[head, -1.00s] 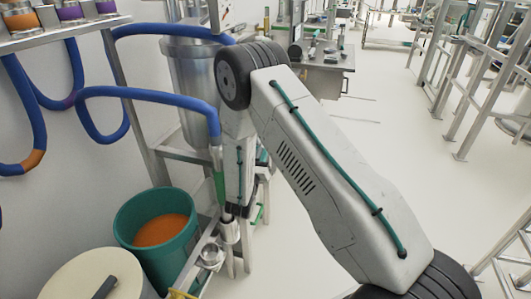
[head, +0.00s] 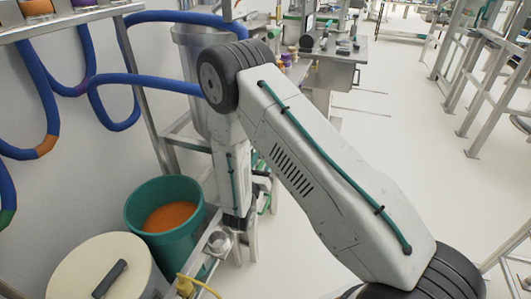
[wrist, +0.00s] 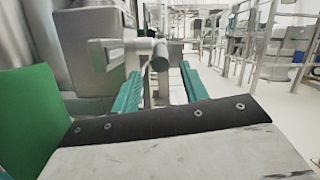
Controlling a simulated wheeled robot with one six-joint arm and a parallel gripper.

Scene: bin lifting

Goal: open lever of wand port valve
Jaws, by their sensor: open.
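My gripper (wrist: 160,82) shows in the wrist view as two green fingers, spread apart with a gap between them. A grey metal bar with a round dark end (wrist: 160,57), which looks like the valve lever, stands between and just beyond the fingers. I see no finger closed on it. It joins a pale metal fitting (wrist: 105,54) on the left, probably the wand port valve. In the head view my arm hides the valve, and the gripper is hardly distinguishable. The blue hose (head: 150,84) runs behind my arm, which hides its end.
A teal bin (head: 137,213) with orange contents stands left of my arm. A cream lid with a dark handle (head: 75,275) lies in front of it. A green surface (wrist: 28,120) fills the wrist view's left edge.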

